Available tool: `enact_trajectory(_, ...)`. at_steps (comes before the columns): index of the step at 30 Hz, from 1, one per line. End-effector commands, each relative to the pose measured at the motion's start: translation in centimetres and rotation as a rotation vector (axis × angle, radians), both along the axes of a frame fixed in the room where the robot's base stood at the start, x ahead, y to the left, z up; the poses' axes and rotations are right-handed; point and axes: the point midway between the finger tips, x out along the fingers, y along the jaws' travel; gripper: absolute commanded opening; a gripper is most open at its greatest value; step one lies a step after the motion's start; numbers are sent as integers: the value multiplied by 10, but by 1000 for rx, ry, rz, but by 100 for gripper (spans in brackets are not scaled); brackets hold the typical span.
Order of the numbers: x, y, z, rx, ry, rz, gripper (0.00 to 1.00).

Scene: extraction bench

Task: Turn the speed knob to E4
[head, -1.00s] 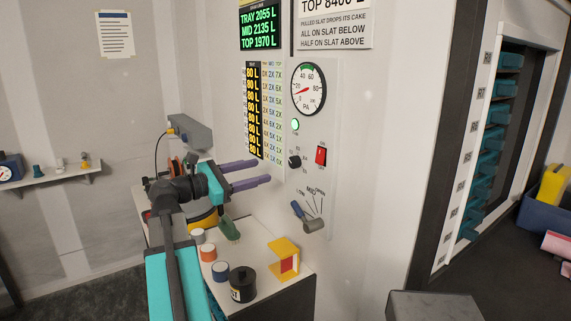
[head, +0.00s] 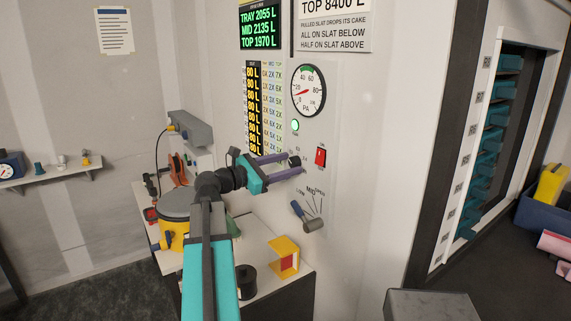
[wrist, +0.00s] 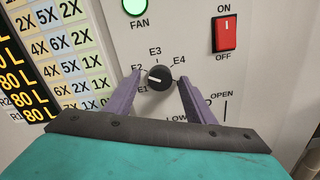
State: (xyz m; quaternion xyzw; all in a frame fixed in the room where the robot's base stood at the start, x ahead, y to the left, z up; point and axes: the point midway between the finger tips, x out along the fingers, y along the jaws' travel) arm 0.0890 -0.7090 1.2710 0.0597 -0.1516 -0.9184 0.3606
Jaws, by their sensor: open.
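The speed knob (wrist: 159,78) is a round black dial on the white wall panel, with labels E1, E2, E3 and E4 around it. Its white pointer faces left, near E2 and E1; I cannot tell exactly which. E4 is at the upper right. In the head view the knob (head: 295,160) is partly hidden by my gripper (head: 293,164). In the wrist view my gripper (wrist: 160,80) is open, with one purple finger on each side of the knob. A small gap shows between the right finger and the knob; contact on the left is unclear.
A red ON/OFF switch (wrist: 227,34) is to the upper right of the knob. A grey-blue lever (head: 304,213) sits below it, and a green FAN lamp (head: 295,126) and gauge (head: 308,89) above.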

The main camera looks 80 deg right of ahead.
Motion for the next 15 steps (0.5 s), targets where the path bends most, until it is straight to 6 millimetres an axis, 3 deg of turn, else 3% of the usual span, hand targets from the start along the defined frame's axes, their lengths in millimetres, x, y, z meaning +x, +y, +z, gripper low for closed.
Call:
enact_trajectory(8,-1,0,0,0,0,0,49)
enact_trajectory(15,-1,0,0,0,0,0,11)
